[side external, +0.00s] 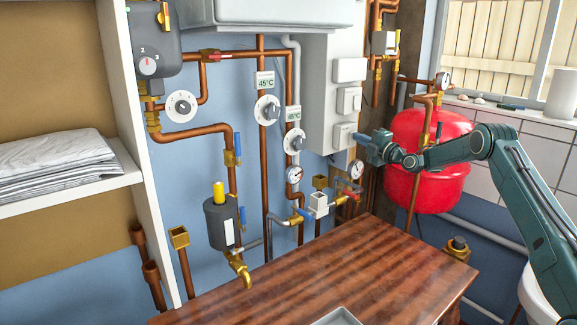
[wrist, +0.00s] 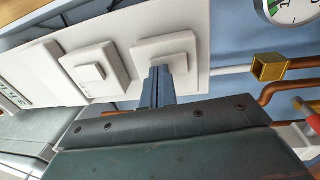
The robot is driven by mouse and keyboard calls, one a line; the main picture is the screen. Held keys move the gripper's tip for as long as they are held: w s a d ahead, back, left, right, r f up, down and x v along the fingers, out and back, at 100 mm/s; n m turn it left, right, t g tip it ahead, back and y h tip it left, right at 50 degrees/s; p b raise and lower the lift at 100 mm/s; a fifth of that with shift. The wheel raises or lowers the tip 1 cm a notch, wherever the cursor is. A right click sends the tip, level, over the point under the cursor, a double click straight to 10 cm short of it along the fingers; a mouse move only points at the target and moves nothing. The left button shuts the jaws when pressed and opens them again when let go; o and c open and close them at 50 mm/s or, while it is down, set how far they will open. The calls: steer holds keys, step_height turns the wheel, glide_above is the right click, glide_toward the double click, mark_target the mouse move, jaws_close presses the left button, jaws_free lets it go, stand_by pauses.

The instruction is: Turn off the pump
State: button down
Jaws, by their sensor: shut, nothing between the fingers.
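A white panel (side external: 330,95) on the wall carries three switch plates, one above another. The lowest switch (side external: 343,136) is right at my gripper; it also shows in the wrist view (wrist: 178,45). My gripper (side external: 360,138) is shut and empty, its blue fingertips (wrist: 158,72) overlapping the lower edge of that switch's rocker; I cannot tell whether they touch it. The middle switch (side external: 349,100) and top switch (side external: 350,69) stand free. A dark grey unit with a numbered dial (side external: 148,64), possibly the pump, hangs at the upper left. No readable label ties a switch to it.
Copper pipes, gauges and valves (side external: 320,203) sit below the panel. A red tank (side external: 430,150) is behind my arm. A wooden table (side external: 290,280) stands below.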

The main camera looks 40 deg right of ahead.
steer(key=shift+w+r, duration=0.1)
steer(key=shift+w, duration=0.1)
stand_by(0.4)
steer(key=s+r, duration=0.1)
steer(key=s, duration=1.3)
steer(key=shift+r, duration=0.35)
